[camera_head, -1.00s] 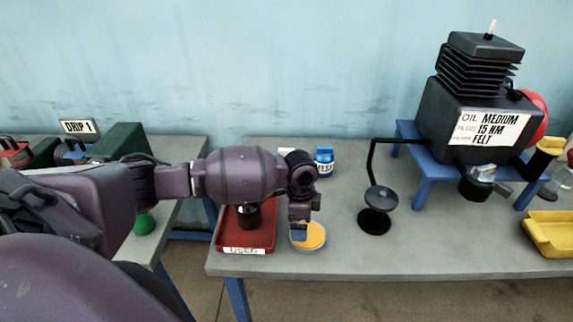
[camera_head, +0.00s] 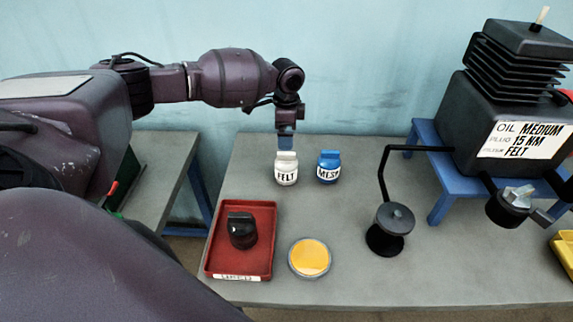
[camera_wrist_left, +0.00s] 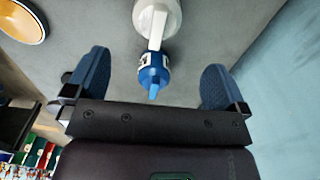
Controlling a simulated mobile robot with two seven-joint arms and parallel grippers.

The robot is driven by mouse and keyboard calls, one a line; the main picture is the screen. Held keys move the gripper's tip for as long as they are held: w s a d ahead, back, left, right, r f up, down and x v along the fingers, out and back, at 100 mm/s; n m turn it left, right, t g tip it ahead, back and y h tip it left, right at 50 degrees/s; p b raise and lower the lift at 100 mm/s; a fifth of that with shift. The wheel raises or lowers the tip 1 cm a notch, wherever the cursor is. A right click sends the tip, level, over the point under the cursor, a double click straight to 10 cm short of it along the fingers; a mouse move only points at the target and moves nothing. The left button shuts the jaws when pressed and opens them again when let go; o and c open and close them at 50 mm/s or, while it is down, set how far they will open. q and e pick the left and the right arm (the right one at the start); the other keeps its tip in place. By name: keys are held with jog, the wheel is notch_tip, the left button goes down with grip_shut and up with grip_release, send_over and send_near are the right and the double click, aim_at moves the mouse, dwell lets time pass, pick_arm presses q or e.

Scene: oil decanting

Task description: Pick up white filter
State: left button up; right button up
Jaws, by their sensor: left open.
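The white filter (camera_head: 286,176), labelled FELT, stands upright on the grey bench in the head view. It also shows at the top edge of the left wrist view (camera_wrist_left: 157,20), partly cut off. My left gripper (camera_head: 286,143) is just above the white filter's top in the head view. In the left wrist view its two blue fingers are spread wide, with nothing held between them. The blue filter (camera_head: 328,174), labelled MESH, stands just right of the white one. It appears in the gap between my fingers in the wrist view (camera_wrist_left: 153,74). My right gripper is not in view.
A red tray (camera_head: 213,258) holds a black part (camera_head: 241,231) at the bench's front left. A round dish with orange-yellow contents (camera_head: 310,258) sits beside it. A black stand (camera_head: 388,230) and a machine on a blue frame (camera_head: 444,208) are to the right.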

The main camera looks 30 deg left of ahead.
aim_at(286, 153)
pick_arm(q)
jog(key=f, duration=1)
jog(key=shift+s+d+f, duration=0.1)
jog(key=shift+s+f, duration=0.05)
jog(key=shift+s, duration=0.05)
jog(key=shift+c, duration=0.2)
jog(key=c, duration=1)
